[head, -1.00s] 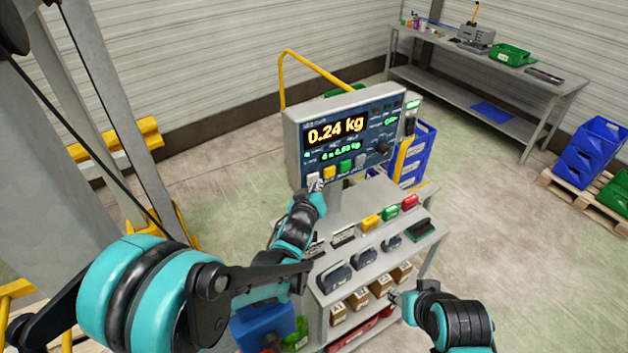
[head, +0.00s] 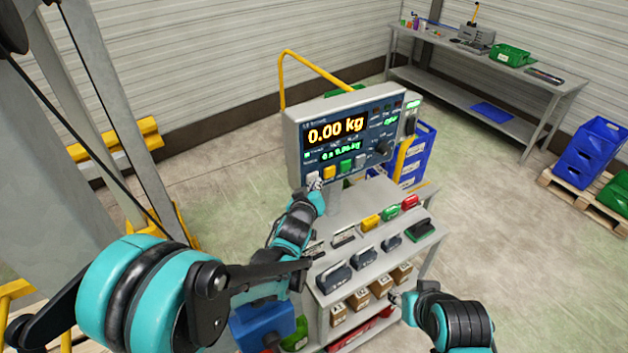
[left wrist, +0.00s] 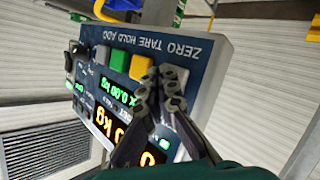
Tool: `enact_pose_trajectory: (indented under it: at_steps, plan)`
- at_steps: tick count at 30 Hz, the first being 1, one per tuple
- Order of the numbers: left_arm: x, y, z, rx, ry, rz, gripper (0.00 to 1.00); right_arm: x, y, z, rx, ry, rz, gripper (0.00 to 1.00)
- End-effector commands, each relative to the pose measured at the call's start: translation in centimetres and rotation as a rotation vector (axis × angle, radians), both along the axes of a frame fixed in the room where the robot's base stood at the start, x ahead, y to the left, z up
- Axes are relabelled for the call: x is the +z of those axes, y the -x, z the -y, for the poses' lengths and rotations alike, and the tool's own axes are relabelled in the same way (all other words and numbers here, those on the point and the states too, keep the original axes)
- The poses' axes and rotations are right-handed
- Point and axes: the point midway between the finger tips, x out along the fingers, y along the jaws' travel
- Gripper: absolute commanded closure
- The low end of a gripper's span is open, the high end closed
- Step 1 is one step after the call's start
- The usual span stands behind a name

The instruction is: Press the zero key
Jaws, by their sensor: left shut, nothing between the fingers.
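The weighing panel (head: 375,115) shows 0.00 kg on its display (head: 336,130). The white zero key (head: 313,178) is the leftmost of its row, beside a yellow key (head: 330,172). In the left wrist view the panel is upside down, with the ZERO label above the white key (left wrist: 178,74). My left gripper (head: 316,187) is shut and empty, its fingertips (left wrist: 162,76) at the zero key and partly covering it. I cannot tell whether they touch it. My right gripper (head: 396,298) is low at the cart's right side; its jaws are too small to read.
The panel stands on a grey cart (head: 350,300) holding dark-handled weights, coloured blocks and small boxes. A yellow rail (head: 310,65) rises behind it. A workbench (head: 480,75) and blue bins (head: 590,150) stand right.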

Motion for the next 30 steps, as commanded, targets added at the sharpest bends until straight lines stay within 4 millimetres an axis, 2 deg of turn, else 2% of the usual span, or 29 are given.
enact_pose_trajectory:
  at_steps: [9,20,30]
  plan:
    - [-0.1,1.2,0.8,-0.001,-0.001,-0.001,1.0,-0.3,0.0,0.0,0.0,0.0,0.0,0.6]
    - [0.0,1.5,1.0,-0.002,-0.001,0.0,1.0,-0.3,0.0,0.0,0.0,0.0,0.0,0.6]
    - [-0.1,4.3,2.9,-0.003,-0.001,-0.001,1.0,-0.6,0.0,0.0,0.0,0.0,0.0,0.6]
